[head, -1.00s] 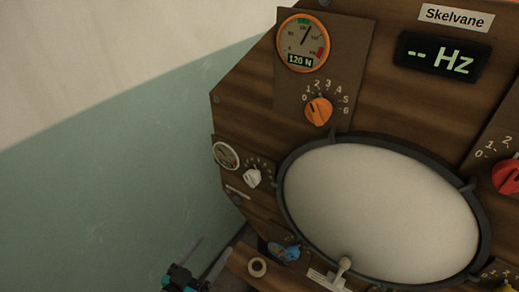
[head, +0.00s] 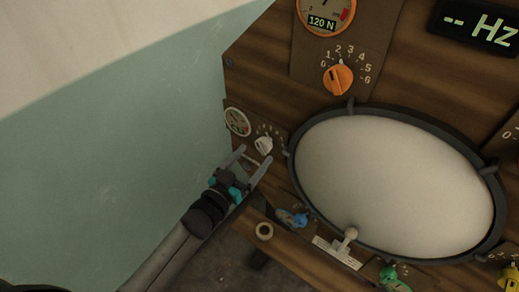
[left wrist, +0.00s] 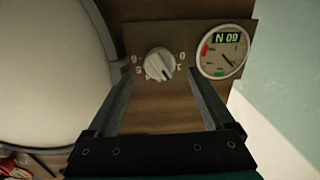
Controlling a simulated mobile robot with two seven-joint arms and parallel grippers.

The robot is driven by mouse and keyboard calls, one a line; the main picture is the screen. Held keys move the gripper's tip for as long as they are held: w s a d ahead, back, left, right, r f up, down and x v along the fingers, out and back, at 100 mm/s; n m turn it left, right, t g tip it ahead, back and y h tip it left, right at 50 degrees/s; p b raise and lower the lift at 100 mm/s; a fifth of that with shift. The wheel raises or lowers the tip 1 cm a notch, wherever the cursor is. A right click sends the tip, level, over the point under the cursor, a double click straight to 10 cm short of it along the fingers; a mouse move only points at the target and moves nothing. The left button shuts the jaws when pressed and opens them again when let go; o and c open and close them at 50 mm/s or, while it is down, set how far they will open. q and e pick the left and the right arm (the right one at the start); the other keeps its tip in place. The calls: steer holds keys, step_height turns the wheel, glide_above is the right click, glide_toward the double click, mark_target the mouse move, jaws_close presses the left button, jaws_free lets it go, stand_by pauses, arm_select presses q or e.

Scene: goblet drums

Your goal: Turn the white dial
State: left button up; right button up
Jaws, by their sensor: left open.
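The white dial (head: 264,145) sits on a small brown plate at the left side of the wooden panel, beside a round gauge (head: 237,121). In the left wrist view the white dial (left wrist: 160,64) lies straight ahead, between and beyond the fingers, with numbers around it. The gauge there (left wrist: 223,50) appears upside down and reads 60 N. My left gripper (head: 253,163) is open and empty, its fingertips close to the dial. In the left wrist view the gripper (left wrist: 159,88) has its fingers on either side of the dial; contact cannot be told. My right gripper is not in view.
A large round drum head (head: 395,185) in a dark ring is right of the dial. An orange dial (head: 338,80) is above, and a blue knob (head: 291,217), a toggle lever (head: 349,235) and a green knob (head: 393,279) are below. The teal wall is at left.

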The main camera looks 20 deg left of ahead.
mark_target(262, 148)
arm_select(q)
steer(key=shift+x, duration=1.95)
steer(key=c, duration=1.4)
steer(key=shift+o, duration=0.2)
steer(key=shift+m, duration=0.3)
steer(key=shift+f+m+b, duration=0.1)
steer(key=shift+m+b, duration=0.55)
steer(key=shift+m, duration=1.95)
steer(key=o, duration=1.4)
steer(key=shift+c, duration=0.2)
